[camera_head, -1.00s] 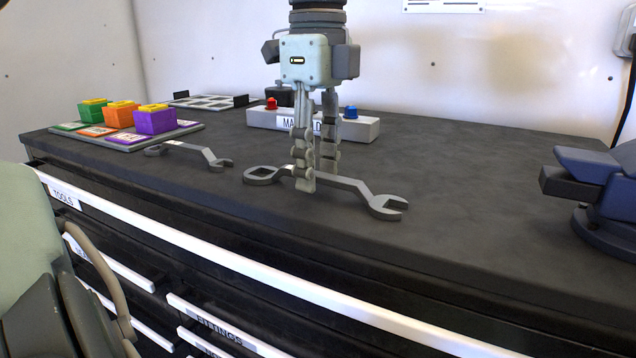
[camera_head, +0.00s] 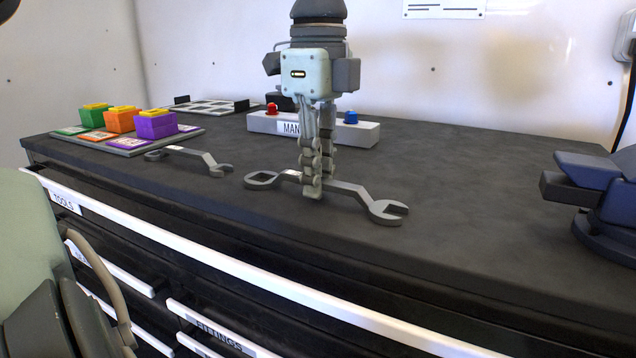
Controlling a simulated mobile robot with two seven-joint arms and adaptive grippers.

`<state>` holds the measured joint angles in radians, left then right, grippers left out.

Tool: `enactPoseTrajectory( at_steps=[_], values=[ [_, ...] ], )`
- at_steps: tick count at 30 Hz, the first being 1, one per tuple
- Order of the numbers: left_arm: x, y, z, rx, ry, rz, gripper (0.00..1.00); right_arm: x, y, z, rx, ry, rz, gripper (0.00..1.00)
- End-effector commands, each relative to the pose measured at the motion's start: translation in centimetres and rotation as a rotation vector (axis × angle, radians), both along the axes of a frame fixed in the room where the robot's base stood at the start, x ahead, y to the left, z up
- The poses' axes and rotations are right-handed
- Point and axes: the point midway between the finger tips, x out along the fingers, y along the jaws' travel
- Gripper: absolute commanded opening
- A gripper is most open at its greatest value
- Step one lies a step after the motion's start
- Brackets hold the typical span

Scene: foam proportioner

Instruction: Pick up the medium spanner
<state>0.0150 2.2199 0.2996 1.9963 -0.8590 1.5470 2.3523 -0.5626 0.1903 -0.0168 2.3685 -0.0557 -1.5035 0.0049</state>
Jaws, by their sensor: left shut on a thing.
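Two grey open-ended spanners are in view. The larger spanner (camera_head: 352,191) lies along the front part of the dark worktop, its open jaw to the right and its ring end to the left. My left gripper (camera_head: 312,184) points straight down over it and is shut on the middle of its handle. The spanner looks to be still at worktop level; I cannot make out a gap under it. The smaller spanner (camera_head: 194,156) lies farther left, apart from the gripper. No size marking can be read on either. My right gripper is not in view.
A board (camera_head: 130,143) with green, orange and purple blocks stands at the back left. A grey box (camera_head: 262,122) with red and blue buttons stands behind the gripper. A blue vise (camera_head: 590,190) is at the right. The worktop (camera_head: 470,185) between gripper and vise is clear.

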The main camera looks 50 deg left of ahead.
Motion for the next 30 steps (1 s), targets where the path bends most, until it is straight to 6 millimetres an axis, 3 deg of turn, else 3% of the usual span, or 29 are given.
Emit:
enactPoseTrajectory(
  at_steps=[8, 13, 24, 30],
  values=[
    [0.1, 0.0, 1.5, 0.003, -0.002, 0.001, 0.00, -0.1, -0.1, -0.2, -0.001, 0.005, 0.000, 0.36],
    [0.1, 0.0, 4.6, 0.004, -0.005, 0.001, 0.00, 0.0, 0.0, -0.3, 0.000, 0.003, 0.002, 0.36],
    [-4.5, 6.9, 9.1, -0.001, -0.005, 0.001, 0.00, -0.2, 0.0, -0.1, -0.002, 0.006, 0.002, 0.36],
    [-6.0, 9.0, 10.6, 0.000, -0.002, 0.000, 0.00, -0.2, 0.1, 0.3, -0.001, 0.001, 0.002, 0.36]
  ],
)
